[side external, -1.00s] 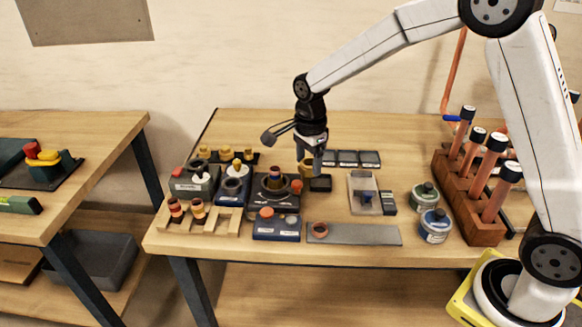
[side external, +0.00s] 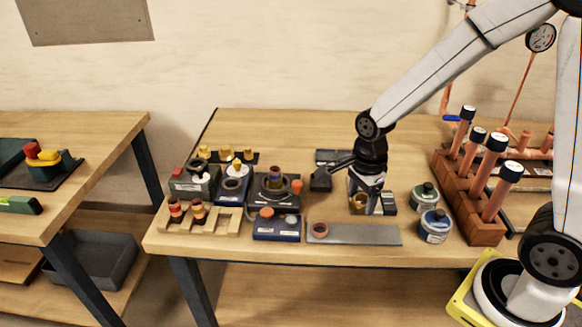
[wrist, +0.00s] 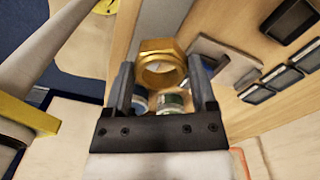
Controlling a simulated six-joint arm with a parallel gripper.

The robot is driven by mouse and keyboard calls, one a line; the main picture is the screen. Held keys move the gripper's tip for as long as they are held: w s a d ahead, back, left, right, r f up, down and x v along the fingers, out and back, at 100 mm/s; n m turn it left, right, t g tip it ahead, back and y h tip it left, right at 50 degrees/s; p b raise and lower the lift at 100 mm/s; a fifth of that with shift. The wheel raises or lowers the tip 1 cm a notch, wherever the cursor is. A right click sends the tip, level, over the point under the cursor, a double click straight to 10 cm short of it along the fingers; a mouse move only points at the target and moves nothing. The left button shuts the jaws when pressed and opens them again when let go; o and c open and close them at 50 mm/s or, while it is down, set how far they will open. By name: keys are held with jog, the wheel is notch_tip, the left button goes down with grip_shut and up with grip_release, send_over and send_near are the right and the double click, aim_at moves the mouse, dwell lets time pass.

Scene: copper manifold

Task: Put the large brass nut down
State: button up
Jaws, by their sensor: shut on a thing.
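The large brass nut (side external: 357,204) is a gold hexagonal ring. My gripper (side external: 365,207) points down and is shut on it, at the grey fixture plate right of the table's middle. In the wrist view the nut (wrist: 158,46) sits between the two dark fingers of my gripper (wrist: 161,72), its hole facing the camera. The arm hides most of the fixture plate in the side view; part of it (wrist: 212,50) shows beside the nut in the wrist view. I cannot tell whether the nut touches a surface.
Two round tins (side external: 435,226) and a wooden rack (side external: 466,205) of copper tubes stand to the right. Several machines (side external: 275,190) crowd the left. The back of the table is mostly clear.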

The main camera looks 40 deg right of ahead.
jog(key=shift+f, duration=0.15)
send_over(355, 234)
jog(key=shift+w+f, duration=0.1)
jog(key=shift+f, duration=2)
jog(key=shift+f, duration=1.75)
jog(key=shift+f, duration=0.15)
jog(key=o, duration=1.2)
jog(key=shift+r, duration=0.2)
jog(key=shift+r, duration=5.95)
